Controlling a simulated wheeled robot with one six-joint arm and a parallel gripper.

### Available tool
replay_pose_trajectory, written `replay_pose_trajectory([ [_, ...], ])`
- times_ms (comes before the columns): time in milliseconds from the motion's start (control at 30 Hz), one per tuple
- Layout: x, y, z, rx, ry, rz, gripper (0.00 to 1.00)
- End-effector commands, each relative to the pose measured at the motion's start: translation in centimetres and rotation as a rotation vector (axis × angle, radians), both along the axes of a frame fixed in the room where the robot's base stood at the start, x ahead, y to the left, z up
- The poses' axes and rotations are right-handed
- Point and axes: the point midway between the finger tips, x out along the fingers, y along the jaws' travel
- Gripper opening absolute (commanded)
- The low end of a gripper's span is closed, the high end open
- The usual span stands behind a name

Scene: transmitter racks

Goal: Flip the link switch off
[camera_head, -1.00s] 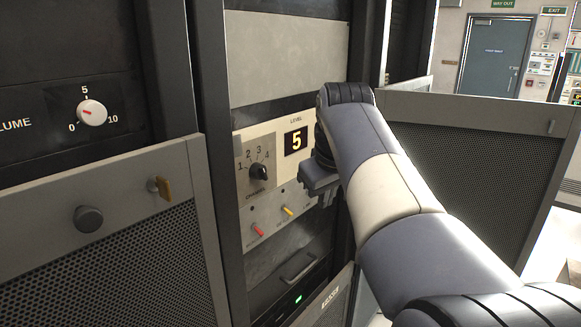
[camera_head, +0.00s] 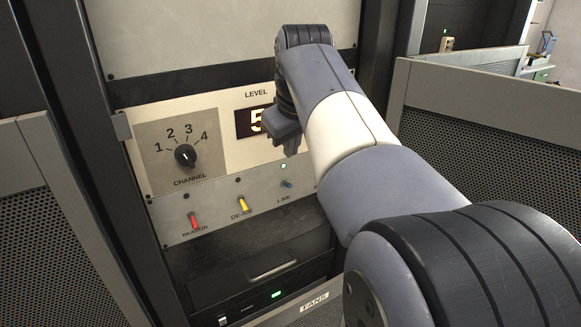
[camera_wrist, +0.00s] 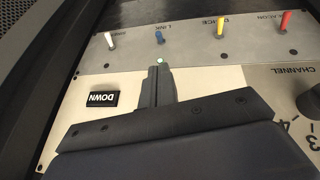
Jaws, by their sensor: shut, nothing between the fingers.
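The link switch (camera_head: 287,184) is a small blue toggle on the grey lower strip of the rack panel, above the LINK label. A lit indicator (camera_head: 283,166) is just above it. In the wrist view, which is upside down, the blue link switch (camera_wrist: 158,37) stands beyond the green-white indicator (camera_wrist: 160,62). My gripper (camera_wrist: 160,70) is shut and empty, its tips close to the indicator and apart from the switch. In the head view my gripper (camera_head: 290,150) hangs in front of the panel, above the switch, partly covering the level display (camera_head: 256,121).
The yellow de-ice switch (camera_head: 243,205) and red beacon switch (camera_head: 194,222) share the strip. A white switch (camera_wrist: 110,40) is on the link switch's other side. The channel knob (camera_head: 186,156) and DOWN button (camera_wrist: 103,99) are above the strip. Mesh doors (camera_head: 480,140) flank the bay.

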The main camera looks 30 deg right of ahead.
Motion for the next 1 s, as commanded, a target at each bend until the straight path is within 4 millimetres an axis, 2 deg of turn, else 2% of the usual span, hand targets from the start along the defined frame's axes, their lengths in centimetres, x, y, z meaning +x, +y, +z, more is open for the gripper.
replay_pose_trajectory([
  [467, 0.1, 0.0, -0.3, 0.000, 0.001, 0.000, 0.00],
  [567, 0.5, -0.2, -1.2, 0.001, 0.003, 0.000, 0.00],
  [1000, 3.4, -1.0, -7.9, 0.002, 0.003, 0.000, 0.00],
])
